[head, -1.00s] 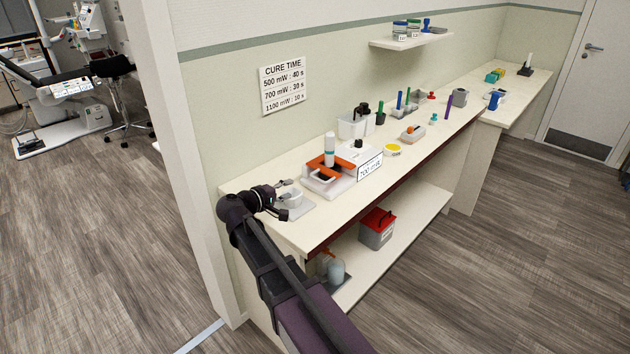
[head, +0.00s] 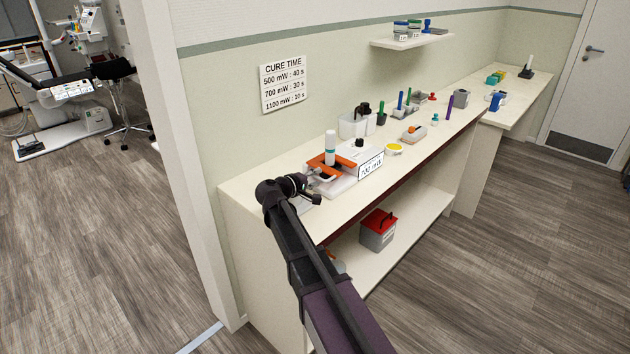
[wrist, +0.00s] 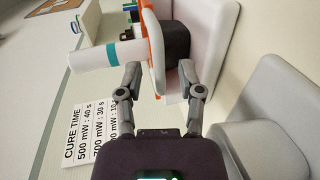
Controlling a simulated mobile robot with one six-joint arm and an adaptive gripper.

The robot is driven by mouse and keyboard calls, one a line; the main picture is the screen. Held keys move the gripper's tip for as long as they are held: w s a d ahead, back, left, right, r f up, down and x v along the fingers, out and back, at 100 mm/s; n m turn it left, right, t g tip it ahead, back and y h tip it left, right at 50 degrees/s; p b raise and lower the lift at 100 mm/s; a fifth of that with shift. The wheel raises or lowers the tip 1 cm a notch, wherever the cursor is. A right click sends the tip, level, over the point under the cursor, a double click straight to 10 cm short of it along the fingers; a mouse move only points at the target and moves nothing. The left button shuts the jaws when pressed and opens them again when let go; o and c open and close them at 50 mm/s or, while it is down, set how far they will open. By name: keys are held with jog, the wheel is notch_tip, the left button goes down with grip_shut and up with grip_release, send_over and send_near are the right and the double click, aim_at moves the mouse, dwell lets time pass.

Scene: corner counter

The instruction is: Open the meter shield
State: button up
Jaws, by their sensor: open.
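The orange shield (head: 322,166) sits on the white meter (head: 346,178) near the left end of the counter. In the wrist view, the shield (wrist: 153,45) shows as an orange-edged plate with a dark block beside it. A white tube with a teal band (head: 330,147) stands by the shield; the tube also shows in the wrist view (wrist: 90,57). My gripper (wrist: 160,70) is open, with one finger on each side of the shield's near edge. I cannot tell whether the fingers touch it. In the head view, my wrist hides part of the meter's near side.
A "700 mW" label (head: 370,165) stands at the meter's front. A white bin (head: 352,126), a yellow-and-white disc (head: 393,149) and several small tools stand farther along. A cure time chart (head: 284,84) hangs on the wall. A red-lidded box (head: 377,230) sits on the lower shelf.

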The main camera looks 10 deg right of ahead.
jog(key=shift+w+d+f, duration=0.1)
jog(key=shift+w+d, duration=0.15)
jog(key=shift+d, duration=0.1)
